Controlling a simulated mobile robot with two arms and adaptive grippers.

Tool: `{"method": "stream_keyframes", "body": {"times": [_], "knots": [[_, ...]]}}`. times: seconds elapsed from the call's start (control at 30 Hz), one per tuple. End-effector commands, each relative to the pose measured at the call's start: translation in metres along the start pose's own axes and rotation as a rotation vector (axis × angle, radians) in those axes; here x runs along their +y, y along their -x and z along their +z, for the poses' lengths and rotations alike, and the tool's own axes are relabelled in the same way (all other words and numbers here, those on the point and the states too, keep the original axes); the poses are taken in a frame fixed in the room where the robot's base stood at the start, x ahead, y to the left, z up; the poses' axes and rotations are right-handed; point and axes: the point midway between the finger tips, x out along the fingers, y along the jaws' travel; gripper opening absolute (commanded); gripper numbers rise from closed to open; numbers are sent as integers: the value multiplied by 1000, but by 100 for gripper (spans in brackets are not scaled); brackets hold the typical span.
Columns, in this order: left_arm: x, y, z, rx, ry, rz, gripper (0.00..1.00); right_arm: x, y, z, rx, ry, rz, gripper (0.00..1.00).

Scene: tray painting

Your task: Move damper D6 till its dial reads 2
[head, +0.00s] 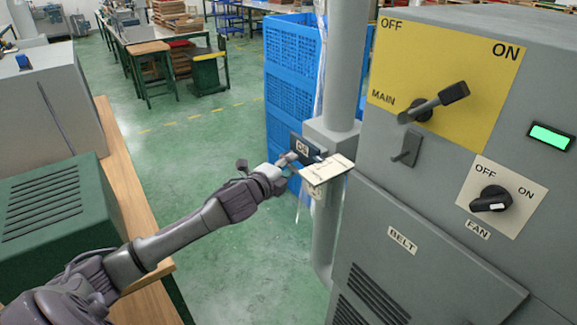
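What looks like damper D6 is a grey box (331,133) on a vertical grey duct. A cream plate (327,170) with fine marks, probably the dial, juts out at the front and is seen at a steep slant. Its reading cannot be made out. My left gripper (292,161) reaches in from the lower left to the damper, just left of the cream plate. Its fingers are small and partly hidden, so I cannot tell whether they grip anything. My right gripper is out of view.
A grey machine cabinet (424,236) stands close on the right, with a yellow MAIN switch panel (450,65) and a FAN knob (491,199). Stacked blue crates (290,80) stand behind the duct. A wooden bench (135,200) is at left. The green floor between is clear.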

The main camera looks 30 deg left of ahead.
Motion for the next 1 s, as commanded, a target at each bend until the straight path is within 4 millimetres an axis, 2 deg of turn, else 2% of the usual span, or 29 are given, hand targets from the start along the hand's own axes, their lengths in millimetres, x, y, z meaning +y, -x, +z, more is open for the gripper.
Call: {"method": "stream_keyframes", "body": {"times": [0.1,0.37,0.47,0.8,1.0], "knots": [[-1,0,0,0,0,-1,39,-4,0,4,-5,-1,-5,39],[0,7,0,0,-1,-1,39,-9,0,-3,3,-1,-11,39],[1,20,0,0,-2,2,39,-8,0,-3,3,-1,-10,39],[2,82,-1,2,-2,3,39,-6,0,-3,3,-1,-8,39],[2,107,-1,1,1,3,39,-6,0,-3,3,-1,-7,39]]}}
